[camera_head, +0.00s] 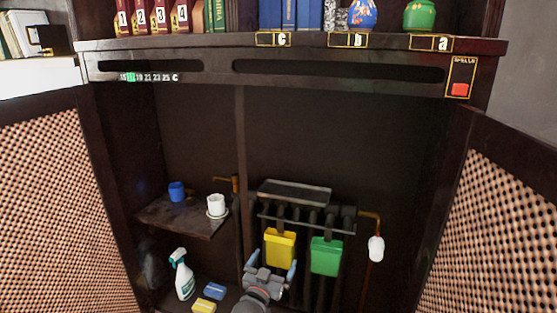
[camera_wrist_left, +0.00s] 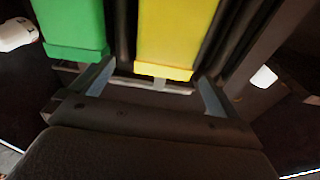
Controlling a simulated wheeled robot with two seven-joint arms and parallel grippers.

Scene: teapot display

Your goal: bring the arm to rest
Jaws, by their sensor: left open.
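My left gripper (camera_head: 271,266) is in the lower middle of the head view, inside the open cabinet and in front of the yellow box (camera_head: 279,248). Its two fingers (camera_wrist_left: 155,88) are spread apart in the left wrist view, with nothing held between them. In that view the yellow box (camera_wrist_left: 175,40) and the green box (camera_wrist_left: 73,30) appear beyond the fingers. I cannot tell the exact gap to the yellow box. My right gripper is not in view.
The green box (camera_head: 326,256) hangs beside the yellow one under a dark rack (camera_head: 293,192). A white bulb-shaped thing (camera_head: 376,249) hangs to the right. A small shelf (camera_head: 185,217) holds blue and white cups. Open doors (camera_head: 55,190) flank the cabinet.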

